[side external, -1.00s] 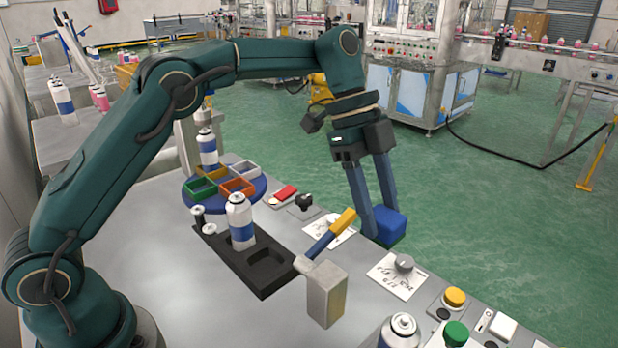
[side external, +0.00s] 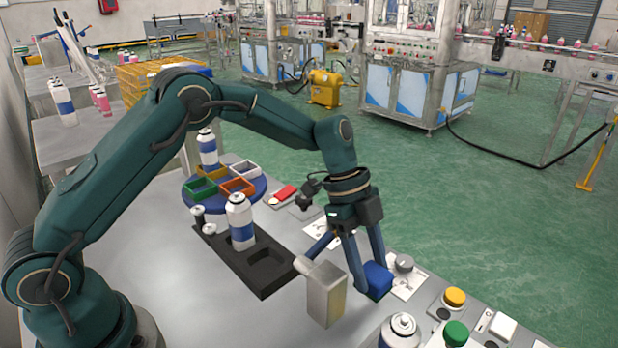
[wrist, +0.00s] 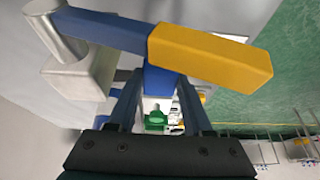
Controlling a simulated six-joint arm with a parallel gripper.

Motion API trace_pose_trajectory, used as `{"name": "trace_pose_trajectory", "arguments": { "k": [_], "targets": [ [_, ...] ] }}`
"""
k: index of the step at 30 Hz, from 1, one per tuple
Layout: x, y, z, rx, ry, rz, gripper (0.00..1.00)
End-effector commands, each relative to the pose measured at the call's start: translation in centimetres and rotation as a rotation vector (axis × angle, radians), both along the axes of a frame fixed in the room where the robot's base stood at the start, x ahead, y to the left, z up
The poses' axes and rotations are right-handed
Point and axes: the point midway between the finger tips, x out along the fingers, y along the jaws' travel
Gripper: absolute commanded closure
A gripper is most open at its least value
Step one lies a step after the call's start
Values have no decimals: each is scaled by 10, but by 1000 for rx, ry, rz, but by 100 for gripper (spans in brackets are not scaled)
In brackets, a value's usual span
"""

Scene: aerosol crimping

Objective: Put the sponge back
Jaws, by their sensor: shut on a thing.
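The sponge, a blue block (side external: 377,280), is held between the two blue fingers of my gripper (side external: 371,272), which is shut on it. It is low at the right front side of the bench, just right of a metal block, and I cannot tell whether it touches the surface. In the wrist view the sponge (wrist: 160,82) shows between the fingers, partly hidden by a lever's yellow grip. The sponge's resting place cannot be made out.
The metal block (side external: 326,293) carries a blue lever (side external: 319,243), whose yellow grip (wrist: 210,55) crosses close before the wrist camera. A spray can (side external: 241,222) stands in a black holder (side external: 262,283).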

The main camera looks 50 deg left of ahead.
Motion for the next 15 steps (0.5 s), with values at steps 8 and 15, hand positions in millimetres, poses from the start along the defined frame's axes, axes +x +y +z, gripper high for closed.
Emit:
{"name": "trace_pose_trajectory", "arguments": {
  "k": [8, 15],
  "targets": [
    [-1, 0, -28, 0, 2, -1, 100],
    [0, 0, -28, 0, 1, 0, 100]
  ]
}}
